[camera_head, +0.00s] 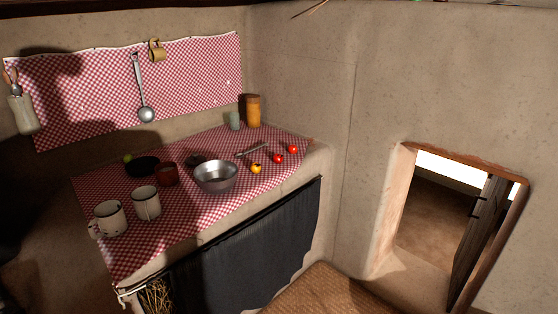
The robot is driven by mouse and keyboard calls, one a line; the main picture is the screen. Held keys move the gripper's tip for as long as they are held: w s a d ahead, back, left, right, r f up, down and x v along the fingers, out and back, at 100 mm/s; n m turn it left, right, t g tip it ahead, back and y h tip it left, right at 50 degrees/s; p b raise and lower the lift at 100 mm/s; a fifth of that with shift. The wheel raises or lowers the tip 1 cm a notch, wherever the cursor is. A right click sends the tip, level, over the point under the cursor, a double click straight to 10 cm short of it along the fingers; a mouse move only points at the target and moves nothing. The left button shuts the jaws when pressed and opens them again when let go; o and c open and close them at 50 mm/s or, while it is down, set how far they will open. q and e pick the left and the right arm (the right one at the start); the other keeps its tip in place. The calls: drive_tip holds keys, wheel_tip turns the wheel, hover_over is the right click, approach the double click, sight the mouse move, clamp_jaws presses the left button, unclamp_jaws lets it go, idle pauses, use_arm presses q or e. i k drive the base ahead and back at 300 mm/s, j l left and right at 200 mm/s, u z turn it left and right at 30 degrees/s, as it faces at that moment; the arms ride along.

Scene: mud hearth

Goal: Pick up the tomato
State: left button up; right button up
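Two red tomatoes lie on the red-and-white checked cloth of the counter (225,209), near its right end. One tomato (278,158) is beside a yellow round fruit or vegetable (256,169); the other tomato (292,149) is a little farther right and back. Both rest on the cloth, apart from each other, with nothing over them. Neither of my grippers shows in the head view.
A metal bowl (215,177) stands left of the tomatoes. Two white mugs, one (146,203) nearer the bowl and one (108,219) farther left, stand near the front edge. An orange jar (253,111) stands at the back. A dark curtain (245,250) hangs below.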

sight(277, 158)
drive_tip(key=i+l+u, duration=0.15)
drive_tip(key=i+l, duration=0.15)
drive_tip(key=i+l+u, duration=0.3)
drive_tip(key=i+l, duration=0.2)
drive_tip(key=l, duration=0.15)
drive_tip(key=i+l+u, duration=0.15)
drive_tip(key=l, duration=0.25)
drive_tip(key=i+l+u, duration=0.15)
drive_tip(key=l, duration=0.25)
drive_tip(key=i+l+u, duration=0.15)
drive_tip(key=i+l, duration=0.15)
drive_tip(key=l, duration=0.1)
